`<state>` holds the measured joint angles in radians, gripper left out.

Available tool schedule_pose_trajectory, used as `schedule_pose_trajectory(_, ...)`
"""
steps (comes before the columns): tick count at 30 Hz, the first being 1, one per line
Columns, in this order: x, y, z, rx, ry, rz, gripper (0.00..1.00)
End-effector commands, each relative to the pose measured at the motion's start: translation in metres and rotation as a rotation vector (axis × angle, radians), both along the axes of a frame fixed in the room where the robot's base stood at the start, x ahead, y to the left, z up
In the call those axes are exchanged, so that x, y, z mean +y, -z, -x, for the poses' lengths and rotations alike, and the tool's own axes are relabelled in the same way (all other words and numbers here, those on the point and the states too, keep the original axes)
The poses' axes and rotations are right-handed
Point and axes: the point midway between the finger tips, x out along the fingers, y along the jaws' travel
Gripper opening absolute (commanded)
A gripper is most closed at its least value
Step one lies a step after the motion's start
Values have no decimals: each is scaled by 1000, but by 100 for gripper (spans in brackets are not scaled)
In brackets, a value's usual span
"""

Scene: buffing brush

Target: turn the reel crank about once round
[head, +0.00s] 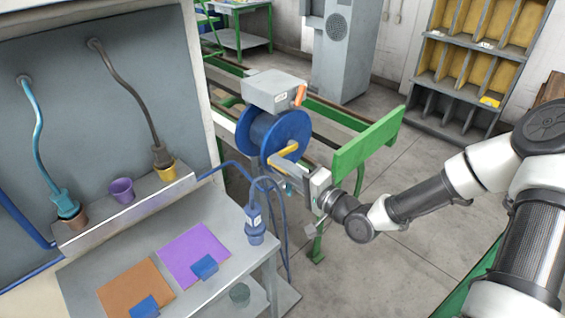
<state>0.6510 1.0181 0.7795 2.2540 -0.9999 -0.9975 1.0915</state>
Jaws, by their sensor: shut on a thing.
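The blue reel (265,132) stands in the middle of the head view, with blue cable wound on its drum. A yellow crank handle (288,149) sits at its lower right side. My gripper (281,161) reaches in from the right, and its fingers are shut on the yellow handle. The fingers and gripper body hide part of the crank, so I cannot see its arm clearly. A grey box (272,88) with an orange lever (300,95) sits above the reel.
A blue plug (255,222) hangs on cable below the reel, close to the grey bench (216,288). A green rail (360,148) stands to the right, behind my arm. A grey cabinet (345,50) and a pigeonhole rack (455,108) stand at the back. Open floor lies at right.

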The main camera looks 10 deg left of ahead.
Motion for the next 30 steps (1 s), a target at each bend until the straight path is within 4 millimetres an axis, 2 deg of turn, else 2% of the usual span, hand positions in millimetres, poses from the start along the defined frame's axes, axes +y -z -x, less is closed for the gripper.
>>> schedule_pose_trajectory(1,-1,-10,-1,34,2,-28,0)
schedule_pose_trajectory(3,-1,-15,-1,83,2,-68,0)
schedule_pose_trajectory(12,-4,-32,-6,80,3,-65,0)
schedule_pose_trajectory(30,-8,-44,-10,77,1,-64,0)
